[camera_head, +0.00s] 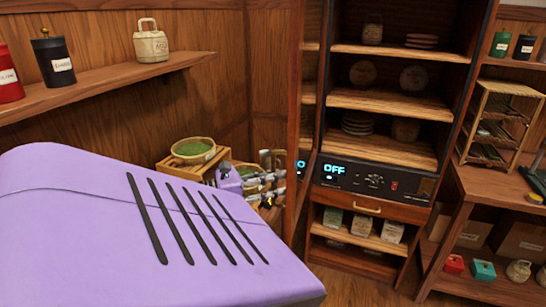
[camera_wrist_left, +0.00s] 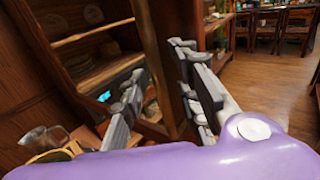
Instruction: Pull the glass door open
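The glass door (camera_head: 293,120) of the tall tea cabinet (camera_head: 380,100) shows as a narrow, nearly edge-on strip at the cabinet's left. It stands swung out from the front, and the shelves show uncovered. In the left wrist view its wooden edge (camera_wrist_left: 158,55) runs upright between my finger lines. My left gripper (camera_head: 264,178) is low beside the door, partly hidden by my purple arm. In the wrist view the left gripper (camera_wrist_left: 158,75) has its fingers apart, one on each side of the edge; contact cannot be told. My right gripper is out of view.
A basket of green tea (camera_head: 194,150) on a wooden stand is close to my left gripper. A glass pitcher (camera_wrist_left: 45,138) is near it in the wrist view. A wall shelf (camera_head: 110,82) with canisters is at left. Open floor (camera_wrist_left: 265,75) lies beyond the door.

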